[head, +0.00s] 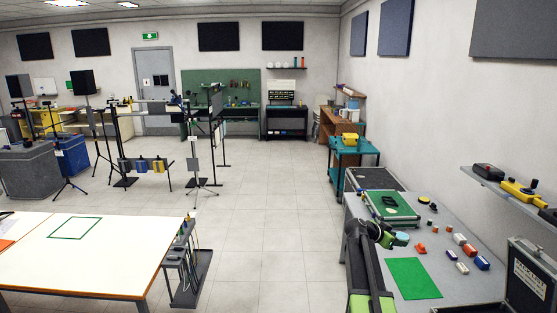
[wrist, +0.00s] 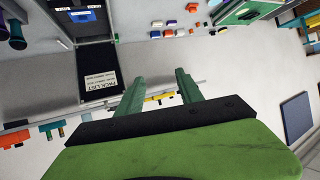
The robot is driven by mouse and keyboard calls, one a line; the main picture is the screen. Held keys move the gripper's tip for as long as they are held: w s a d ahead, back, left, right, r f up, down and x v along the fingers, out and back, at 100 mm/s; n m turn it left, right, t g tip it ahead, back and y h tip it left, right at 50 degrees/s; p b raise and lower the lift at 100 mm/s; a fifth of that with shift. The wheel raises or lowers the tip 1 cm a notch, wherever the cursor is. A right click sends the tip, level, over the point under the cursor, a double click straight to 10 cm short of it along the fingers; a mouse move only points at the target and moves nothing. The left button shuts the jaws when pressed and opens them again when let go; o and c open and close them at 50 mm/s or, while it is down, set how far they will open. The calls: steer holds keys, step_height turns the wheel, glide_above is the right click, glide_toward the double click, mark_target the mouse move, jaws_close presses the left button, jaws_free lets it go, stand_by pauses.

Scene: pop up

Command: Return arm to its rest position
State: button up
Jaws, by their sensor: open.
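My arm (head: 366,270) rises at the bottom right of the head view, beside the left edge of the grey workbench (head: 462,285). Its end, with my gripper (head: 388,240), is small and partly hidden there, in front of the bench top. In the wrist view my gripper (wrist: 158,82) shows two green fingers set apart, with nothing between them. The wrist picture looks turned over, with the bench items along its top.
On the bench are a green mat (head: 413,279), a green tray (head: 393,206) and several small red, white and blue blocks. A black "PACKLIST" case (head: 530,275) stands at the right edge. A wall shelf (head: 510,190) overhangs the bench's right side. Open floor (head: 265,235) lies left.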

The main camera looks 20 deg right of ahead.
steer(key=a+f+n+y+b, duration=0.2)
steer(key=a+f, duration=0.2)
steer(key=a, duration=0.5)
steer(key=a+f+n+t+y+b, duration=0.15)
steer(key=a+f, duration=0.35)
steer(key=a, duration=0.5)
steer(key=a+f+n+g+y+b, duration=0.15)
steer(key=a+f, duration=0.25)
steer(key=a, duration=0.5)
steer(key=s+a+f+n+g+y, duration=0.1)
steer(key=s+a+f+n+y, duration=0.2)
steer(key=a, duration=0.7)
steer(key=s+a+f+n+g+y+b, duration=0.1)
steer(key=s+a+f+n+y, duration=0.3)
steer(key=s+a+n, duration=0.4)
steer(key=shift+s+a, duration=1.45)
steer(key=shift+s, duration=0.85)
